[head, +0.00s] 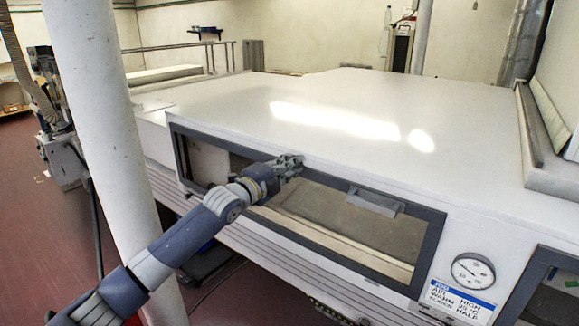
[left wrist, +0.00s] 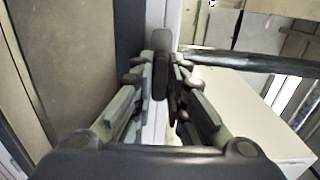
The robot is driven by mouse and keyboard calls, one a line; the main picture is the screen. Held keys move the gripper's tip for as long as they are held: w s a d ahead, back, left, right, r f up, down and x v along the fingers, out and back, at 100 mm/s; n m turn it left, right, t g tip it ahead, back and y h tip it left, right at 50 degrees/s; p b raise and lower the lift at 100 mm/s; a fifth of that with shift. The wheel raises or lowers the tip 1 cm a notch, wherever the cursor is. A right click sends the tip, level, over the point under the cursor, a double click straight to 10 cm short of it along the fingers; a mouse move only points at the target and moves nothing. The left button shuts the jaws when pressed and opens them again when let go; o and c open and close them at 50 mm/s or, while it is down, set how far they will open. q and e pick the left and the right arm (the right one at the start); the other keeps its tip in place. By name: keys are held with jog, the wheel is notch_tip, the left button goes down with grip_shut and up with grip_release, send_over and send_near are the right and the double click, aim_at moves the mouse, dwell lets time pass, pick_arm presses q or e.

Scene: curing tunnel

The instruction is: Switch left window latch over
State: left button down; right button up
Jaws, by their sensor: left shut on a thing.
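The window (head: 430,255) is a wide pane in a dark grey frame on the front of the white tunnel. My left gripper (head: 288,165) reaches its top edge, left of the middle. In the left wrist view, the gripper (left wrist: 160,85) has its fingers closed on both sides of a small dark grey latch (left wrist: 161,72). The latch stands upright in that picture, with a lighter grey block at its far end. In the head view the gripper hides this latch. My right gripper is out of view.
A round dial gauge (head: 473,270) and a blue-headed label (head: 457,300) are right of the window. A white pillar (head: 105,130) stands at the left, near my arm. The tunnel's white top (head: 250,105) is clear.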

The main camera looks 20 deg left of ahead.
pick_arm(q)
jog(key=shift+n, duration=0.3)
jog(key=n, duration=1.7)
jog(key=shift+f, duration=0.1)
dwell(0.3)
jog(key=c, duration=1.6)
grip_release()
jog(key=shift+s, duration=0.1)
